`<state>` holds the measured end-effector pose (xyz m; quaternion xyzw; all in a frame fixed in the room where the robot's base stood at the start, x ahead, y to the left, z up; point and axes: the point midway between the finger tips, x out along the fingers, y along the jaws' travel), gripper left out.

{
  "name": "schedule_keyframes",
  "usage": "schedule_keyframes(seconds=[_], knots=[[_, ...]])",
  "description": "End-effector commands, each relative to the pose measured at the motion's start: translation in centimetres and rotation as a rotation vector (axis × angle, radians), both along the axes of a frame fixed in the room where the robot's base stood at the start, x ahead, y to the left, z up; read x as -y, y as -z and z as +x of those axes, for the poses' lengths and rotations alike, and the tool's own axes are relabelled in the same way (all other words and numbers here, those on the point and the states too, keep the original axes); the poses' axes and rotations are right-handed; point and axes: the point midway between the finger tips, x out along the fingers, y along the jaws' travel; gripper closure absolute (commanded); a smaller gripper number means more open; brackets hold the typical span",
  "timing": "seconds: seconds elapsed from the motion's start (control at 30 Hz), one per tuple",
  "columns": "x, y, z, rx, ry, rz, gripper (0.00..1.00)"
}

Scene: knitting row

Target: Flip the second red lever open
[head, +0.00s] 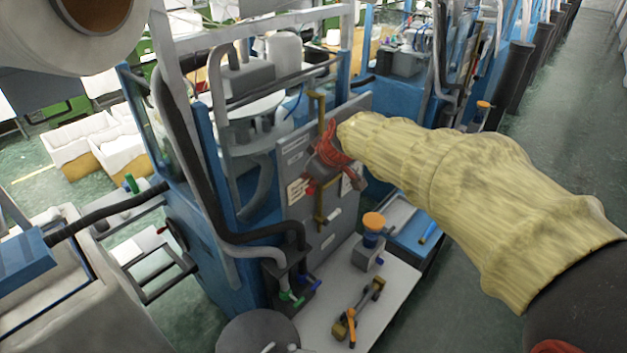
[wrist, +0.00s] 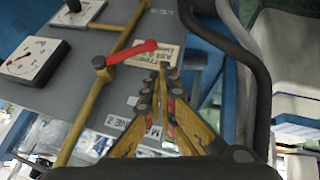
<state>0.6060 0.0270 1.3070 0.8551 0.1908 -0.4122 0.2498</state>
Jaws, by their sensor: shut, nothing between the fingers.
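In the wrist view a red lever (wrist: 132,53) is mounted on a brass pipe (wrist: 78,130) on the grey panel. It sticks out sideways across the pipe, its free end close to my fingertips. My gripper (wrist: 163,72) is shut and empty, with its tips just beside the lever's free end; I cannot tell whether they touch. In the head view my gripper (head: 330,150) is at the panel, below the end of my yellow-sleeved arm, and hides much of the pipe. A small red part (head: 311,190) shows beside it, too small to identify.
White gauges (wrist: 33,60) and a label sit on the panel (wrist: 75,95). A dark hose (wrist: 240,60) runs close on the right in the wrist view. In the head view a white ledge (head: 325,315) below holds an orange-topped fitting (head: 373,235) and a brass valve (head: 352,318).

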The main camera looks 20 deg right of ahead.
Motion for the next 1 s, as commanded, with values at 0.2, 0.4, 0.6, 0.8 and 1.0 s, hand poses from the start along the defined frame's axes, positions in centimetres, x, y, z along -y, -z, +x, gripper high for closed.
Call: schedule_keyframes(seconds=[0.2, 0.4, 0.6, 0.8, 1.0], knots=[[0.8, -1.7, 0.0, 0.0, 0.016, -0.001, 1.0], [4.2, -1.4, -1.5, -0.053, 0.062, -0.021, 1.0], [10.1, 1.1, -3.2, -0.045, 0.091, -0.164, 1.0], [14.0, 2.4, -3.6, 0.07, 0.076, -0.294, 1.0], [12.6, 2.6, -3.6, 0.278, -0.043, -0.322, 1.0]])
